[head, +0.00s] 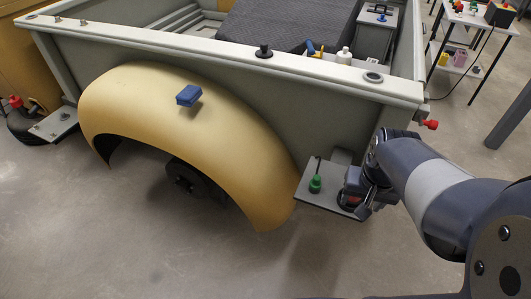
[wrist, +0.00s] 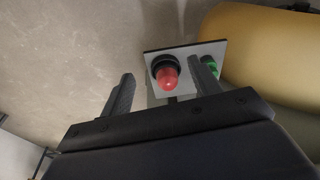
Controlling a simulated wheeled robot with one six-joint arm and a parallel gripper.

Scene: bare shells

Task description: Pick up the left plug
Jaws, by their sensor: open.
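A red plug (wrist: 168,78) with a black collar sits on a small grey plate (head: 325,201) that juts out near the rear of the trailer. A green plug (head: 315,184) stands on the same plate, to the left in the head view. It also shows in the wrist view (wrist: 210,66), partly behind the right finger. My gripper (wrist: 162,72) is open, with the red plug in view between its fingers. The right finger looks close to the red plug; the left is farther off. Contact cannot be told. In the head view my wrist mostly hides the red plug.
The yellow fender (head: 165,105) stands left of the plate, with a blue block (head: 188,95) on it. The grey trailer side wall (head: 270,100) rises behind. Another small plate (head: 52,126) is at far left. Open floor lies in front.

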